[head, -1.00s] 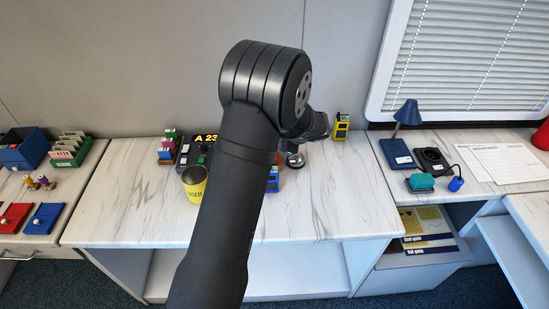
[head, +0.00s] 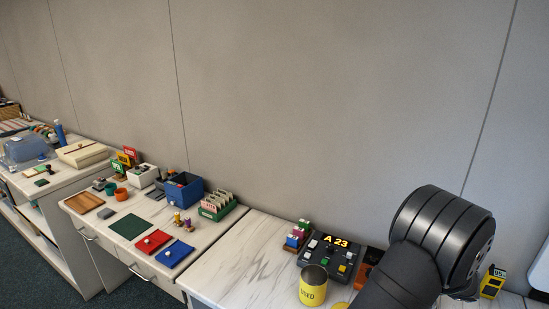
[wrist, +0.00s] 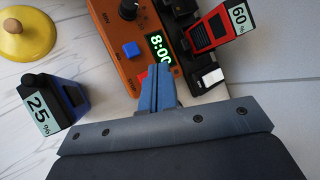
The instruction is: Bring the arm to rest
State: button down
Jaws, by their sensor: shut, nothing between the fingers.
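My gripper (wrist: 157,72) shows in the wrist view as two blue fingers pressed together, with nothing between them. Its tips are in front of an orange device (wrist: 118,50) with a lit 8:00 display, a black knob and a blue button; I cannot tell whether they touch it. In the head view my dark arm rises at the lower right, and the gripper is hidden there.
In the wrist view a red 60 block (wrist: 209,30) stands upper right, a blue 25 block (wrist: 70,100) at left, and a yellow lid (wrist: 22,42) at upper left. In the head view a yellow cup (head: 313,289) and a black A 23 panel (head: 326,262) stand left of my arm.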

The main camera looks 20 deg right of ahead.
notch_tip(320, 180, up, 6)
dwell(0.5)
